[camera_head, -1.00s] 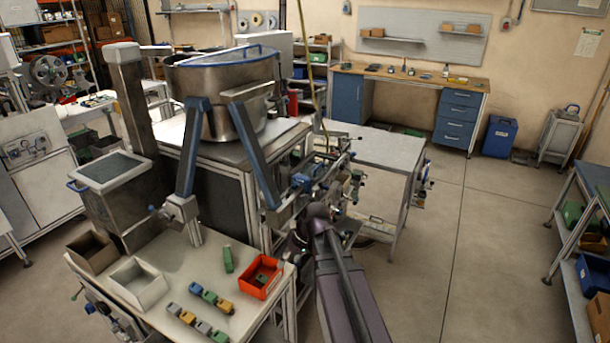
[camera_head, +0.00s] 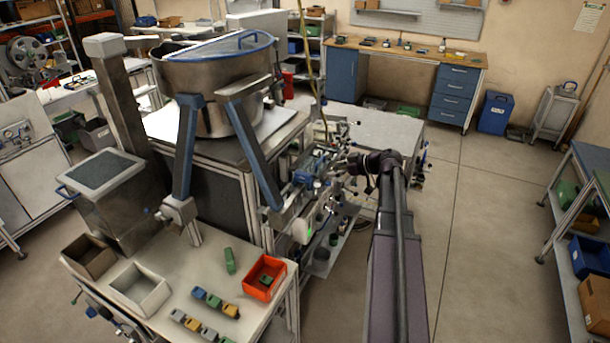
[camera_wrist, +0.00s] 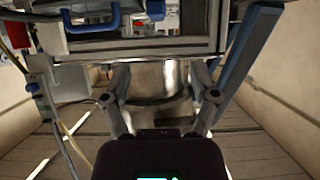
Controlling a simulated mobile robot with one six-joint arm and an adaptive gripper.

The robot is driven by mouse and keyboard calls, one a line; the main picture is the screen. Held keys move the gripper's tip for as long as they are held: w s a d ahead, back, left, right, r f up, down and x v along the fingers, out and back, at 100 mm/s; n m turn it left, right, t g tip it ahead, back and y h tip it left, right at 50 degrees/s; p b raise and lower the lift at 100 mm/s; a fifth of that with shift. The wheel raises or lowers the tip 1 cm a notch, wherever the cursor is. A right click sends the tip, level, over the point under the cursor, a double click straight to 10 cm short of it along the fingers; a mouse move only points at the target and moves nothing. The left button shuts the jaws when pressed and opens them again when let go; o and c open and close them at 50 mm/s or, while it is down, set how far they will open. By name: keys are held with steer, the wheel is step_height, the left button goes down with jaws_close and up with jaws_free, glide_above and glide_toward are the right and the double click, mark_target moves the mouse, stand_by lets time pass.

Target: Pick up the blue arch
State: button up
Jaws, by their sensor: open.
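Small arch-like blocks lie in two rows on the white table (camera_head: 195,262) at the lower left of the head view. A greyish-blue one (camera_head: 209,332) lies in the front row. Their exact shapes are too small to tell. My gripper (camera_wrist: 163,100) is open and empty in the wrist view, with no block between its fingers. In the head view my arm reaches up, right of and well away from the blocks.
A red tray (camera_head: 279,292) with a green piece inside, a white bin (camera_head: 155,301) and a brown bin (camera_head: 100,262) stand on the table. A separate green block (camera_head: 230,260) lies behind the rows. A large steel vat (camera_head: 205,75) rises behind. Floor at right is clear.

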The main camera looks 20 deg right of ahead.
steer(key=shift+s+d, duration=0.1)
steer(key=shift+d, duration=0.05)
steer(key=b, duration=0.4)
glide_toward(304, 173)
steer(key=x, duration=0.4)
steer(key=shift+s+f, duration=0.1)
steer(key=shift+w+a+f, duration=0.15)
steer(key=shift+w+a, duration=0.3)
